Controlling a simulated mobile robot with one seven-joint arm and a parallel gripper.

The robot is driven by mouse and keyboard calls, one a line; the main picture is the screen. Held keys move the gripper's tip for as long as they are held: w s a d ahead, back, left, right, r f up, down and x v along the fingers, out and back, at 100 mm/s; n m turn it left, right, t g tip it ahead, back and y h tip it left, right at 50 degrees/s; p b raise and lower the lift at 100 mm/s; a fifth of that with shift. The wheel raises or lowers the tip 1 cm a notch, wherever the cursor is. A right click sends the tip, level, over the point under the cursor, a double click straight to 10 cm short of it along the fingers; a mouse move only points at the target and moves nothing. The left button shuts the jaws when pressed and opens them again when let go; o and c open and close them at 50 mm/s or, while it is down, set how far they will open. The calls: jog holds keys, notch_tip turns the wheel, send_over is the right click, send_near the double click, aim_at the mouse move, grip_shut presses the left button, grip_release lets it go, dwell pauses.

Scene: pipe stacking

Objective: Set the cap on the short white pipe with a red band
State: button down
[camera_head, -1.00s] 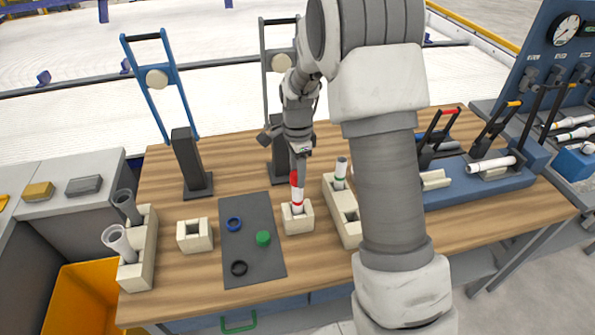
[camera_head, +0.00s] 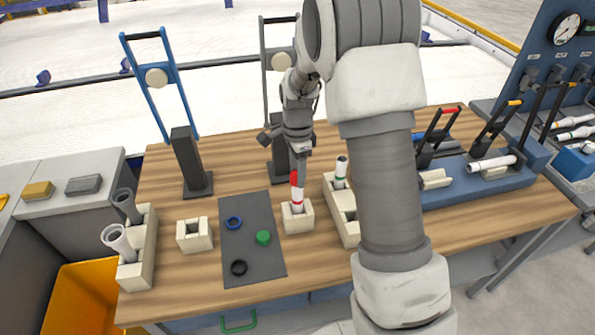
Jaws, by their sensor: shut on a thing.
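The short white pipe with a red band (camera_head: 297,205) stands upright in a cream block (camera_head: 298,224) near the middle of the table. A red cap (camera_head: 296,180) is at the pipe's top end, in line with it. My gripper (camera_head: 299,170) points down over the pipe and is shut on the red cap. A grey finger covers the cap's right side. I cannot tell from this view whether the cap is fully seated on the pipe.
A dark mat (camera_head: 254,264) left of the block holds a blue ring (camera_head: 234,223), a green cap (camera_head: 263,238) and a black ring (camera_head: 239,268). A green-banded pipe (camera_head: 340,178) stands in a longer block (camera_head: 352,232) at right. A grey post (camera_head: 280,160) stands close behind my gripper.

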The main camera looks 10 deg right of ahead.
jog(key=shift+f+b, duration=0.7)
jog(key=shift+f, duration=0.3)
dwell(2.1)
grip_release()
dwell(0.5)
jog(key=shift+r, duration=0.2)
jog(key=shift+r+p, duration=2.5)
jog(key=shift+r, duration=0.85)
